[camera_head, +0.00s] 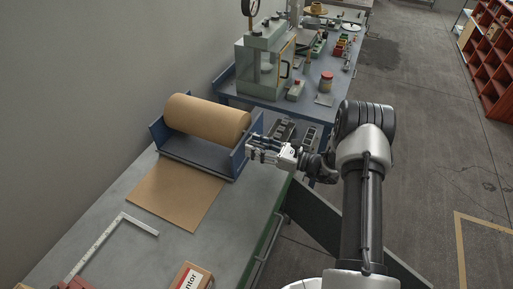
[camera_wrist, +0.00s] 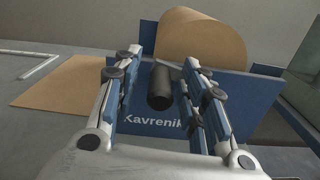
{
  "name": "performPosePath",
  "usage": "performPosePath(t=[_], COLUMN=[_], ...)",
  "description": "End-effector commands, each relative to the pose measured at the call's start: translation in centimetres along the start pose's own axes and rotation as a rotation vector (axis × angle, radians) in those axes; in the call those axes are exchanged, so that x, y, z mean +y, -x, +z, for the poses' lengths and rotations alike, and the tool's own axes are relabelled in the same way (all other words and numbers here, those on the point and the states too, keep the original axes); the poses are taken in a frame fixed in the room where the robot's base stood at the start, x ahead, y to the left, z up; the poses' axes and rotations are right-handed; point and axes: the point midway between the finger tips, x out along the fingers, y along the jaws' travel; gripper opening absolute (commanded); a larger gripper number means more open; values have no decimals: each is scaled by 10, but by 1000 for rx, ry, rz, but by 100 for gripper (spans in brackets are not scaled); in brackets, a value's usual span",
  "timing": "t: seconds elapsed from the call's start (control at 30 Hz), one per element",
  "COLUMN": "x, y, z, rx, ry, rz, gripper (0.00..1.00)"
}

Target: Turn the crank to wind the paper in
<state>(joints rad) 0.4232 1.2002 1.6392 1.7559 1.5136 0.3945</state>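A brown paper roll (camera_head: 207,119) sits in a blue holder (camera_head: 196,152) on the bench, and a sheet of its paper (camera_head: 176,194) lies unrolled in front. The roll (camera_wrist: 202,38) and the holder's side plate (camera_wrist: 235,92), lettered "Kavrenik", also show in the wrist view. The crank's black handle (camera_wrist: 160,88) points toward the wrist camera; the rest of the crank is hidden. My gripper (camera_head: 257,147) is at the holder's right side. In the wrist view my gripper (camera_wrist: 163,62) is open, its fingers on either side of the handle, with a gap visible at least on the left.
A white L-shaped square (camera_head: 112,237) lies on the bench at the front left, near a labelled box (camera_head: 193,277). Bare bench surface (camera_head: 222,228) lies right of the paper.

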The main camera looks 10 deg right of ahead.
Motion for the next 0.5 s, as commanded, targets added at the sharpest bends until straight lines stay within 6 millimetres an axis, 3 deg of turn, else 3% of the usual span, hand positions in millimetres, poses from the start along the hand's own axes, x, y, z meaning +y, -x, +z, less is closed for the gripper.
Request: performPosePath(t=[0.27,0.5], x=[0,0], y=[-2,-2], z=[0,0], rx=[0,0], ry=[0,0], rz=[-1,-1], gripper=[39,24])
